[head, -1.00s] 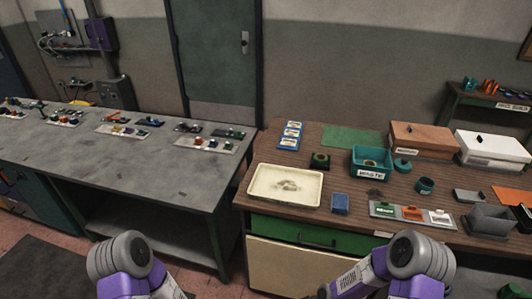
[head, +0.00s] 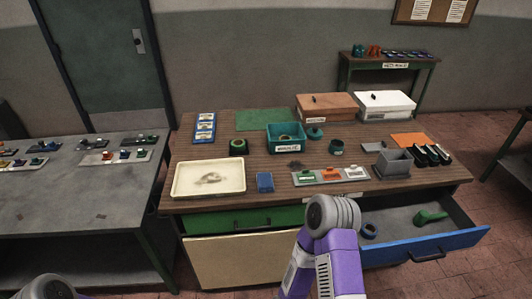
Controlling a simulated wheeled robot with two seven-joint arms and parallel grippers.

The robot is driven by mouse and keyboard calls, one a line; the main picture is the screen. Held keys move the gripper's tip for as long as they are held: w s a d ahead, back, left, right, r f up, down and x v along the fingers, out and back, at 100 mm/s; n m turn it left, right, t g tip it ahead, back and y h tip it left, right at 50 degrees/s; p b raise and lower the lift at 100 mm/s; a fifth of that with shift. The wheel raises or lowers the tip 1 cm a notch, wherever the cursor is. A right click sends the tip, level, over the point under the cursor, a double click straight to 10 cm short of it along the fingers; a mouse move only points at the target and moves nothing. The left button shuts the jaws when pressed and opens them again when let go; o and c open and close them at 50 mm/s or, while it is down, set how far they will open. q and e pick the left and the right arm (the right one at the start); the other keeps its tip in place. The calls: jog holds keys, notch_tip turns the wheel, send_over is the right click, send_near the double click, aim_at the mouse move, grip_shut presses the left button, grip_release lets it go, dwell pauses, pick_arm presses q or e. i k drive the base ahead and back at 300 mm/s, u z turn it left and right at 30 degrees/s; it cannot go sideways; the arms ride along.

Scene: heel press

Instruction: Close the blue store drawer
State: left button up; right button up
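The blue store drawer (head: 430,245) is pulled open at the lower right of the workbench in the head view. Its blue front has a dark handle (head: 427,257), and its grey inside holds a green tool-like item (head: 430,216) and a dark blue ring (head: 369,231). My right arm's purple and grey links cover the drawer's left end. Neither gripper shows; only arm links are in view, the right at bottom centre and a bit of the left at the bottom left corner.
The wooden workbench (head: 185,150) carries a cream tray (head: 208,178), a teal bin (head: 287,138), a grey box (head: 394,163) and lidded boxes. A shut green drawer (head: 240,219) is left of the blue one. Red tiled floor (head: 485,275) lies clear in front of the blue drawer.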

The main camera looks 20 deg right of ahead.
aim_at(397, 238)
jog(key=z, duration=2.45)
jog(key=k, duration=0.4)
jog(key=u, duration=0.8)
jog(key=i, duration=1.25)
jog(key=z, duration=0.7)
